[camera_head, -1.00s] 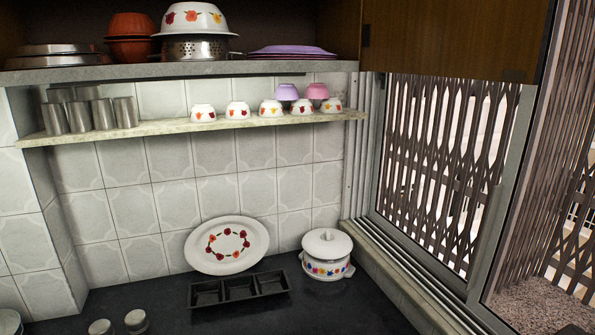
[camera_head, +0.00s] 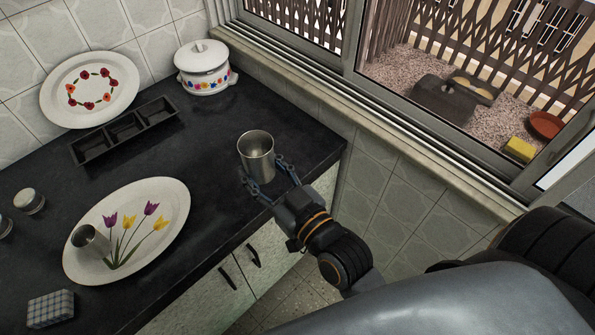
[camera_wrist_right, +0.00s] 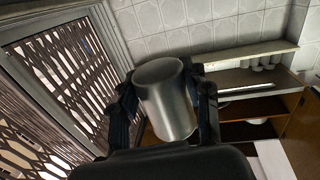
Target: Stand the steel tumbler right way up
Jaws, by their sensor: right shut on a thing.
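A steel tumbler (camera_head: 257,160) is between the fingers of my right gripper (camera_head: 266,183), with its open mouth facing up in the head view. My right gripper is shut on its side. The tumbler also shows between the fingers in the right wrist view (camera_wrist_right: 168,100). I cannot tell whether its base touches the dark counter. A second steel tumbler (camera_head: 90,240) lies tilted on the left part of the oval tulip platter (camera_head: 165,200). My left gripper is not in view.
A black three-part tray (camera_head: 125,131), a flower-rimmed oval plate (camera_head: 90,88) and a lidded white pot (camera_head: 205,68) stand at the back. A checked block (camera_head: 50,308) and small jars (camera_head: 29,201) are at left. The counter (camera_head: 210,140) between tray and tumbler is clear.

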